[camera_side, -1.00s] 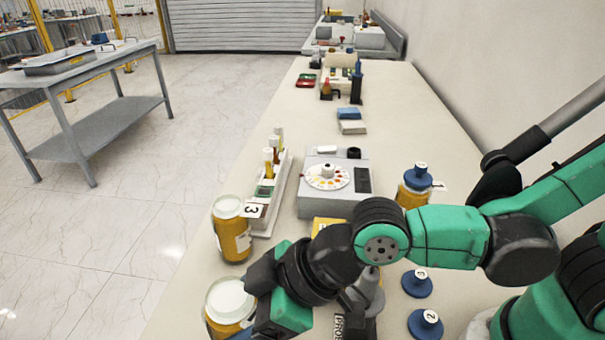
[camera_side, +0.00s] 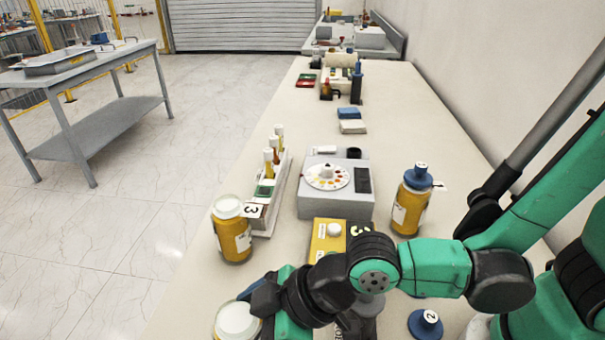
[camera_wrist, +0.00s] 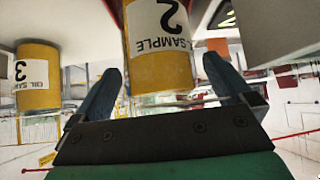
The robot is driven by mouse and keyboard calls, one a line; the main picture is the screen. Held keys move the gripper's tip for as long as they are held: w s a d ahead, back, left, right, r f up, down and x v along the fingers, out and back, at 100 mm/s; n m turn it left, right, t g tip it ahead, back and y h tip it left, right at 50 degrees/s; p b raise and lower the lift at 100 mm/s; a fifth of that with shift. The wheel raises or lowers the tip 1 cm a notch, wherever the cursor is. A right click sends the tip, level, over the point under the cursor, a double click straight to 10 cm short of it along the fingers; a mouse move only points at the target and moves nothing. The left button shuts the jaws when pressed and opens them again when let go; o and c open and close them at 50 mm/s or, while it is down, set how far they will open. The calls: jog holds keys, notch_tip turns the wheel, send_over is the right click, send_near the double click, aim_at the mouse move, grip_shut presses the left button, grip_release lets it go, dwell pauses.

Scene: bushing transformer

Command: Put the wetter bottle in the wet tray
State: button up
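I cannot tell for sure which thing is the wetter bottle or the wet tray. At the far end of the bench stand a small brown bottle (camera_side: 326,90) and a tall dark blue bottle (camera_side: 357,86). My gripper (camera_wrist: 162,92) is open at the near left, with its fingers either side of the amber jar marked 2 (camera_wrist: 160,66) and gaps visible between. In the side view this white-lidded jar (camera_side: 237,320) is partly cut off and my gripper (camera_side: 258,298) hides its right side.
White-lidded jar 3 (camera_side: 232,232) stands behind jar 2. A blue-lidded jar (camera_side: 411,202), grey tester (camera_side: 336,205), yellow box (camera_side: 328,236) and tube rack (camera_side: 272,205) crowd the bench. Cloths (camera_side: 351,126) lie beyond; the bench between them and the tester is clear.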

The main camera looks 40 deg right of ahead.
jog(key=shift+v, duration=3.75)
jog(key=w+d+r+m+h, duration=0.1)
jog(key=w+d+m+h, duration=0.2)
jog(key=d, duration=0.7)
jog(key=w+d+r+m+t+h, duration=0.1)
jog(key=w+d+m+h, duration=0.2)
jog(key=d+m, duration=0.4)
jog(key=d+h, duration=0.1)
jog(key=d, duration=0.1)
jog(key=shift+w+d+m+t, duration=0.25)
jog(key=shift+d+m+t, duration=0.05)
jog(key=shift+d, duration=0.1)
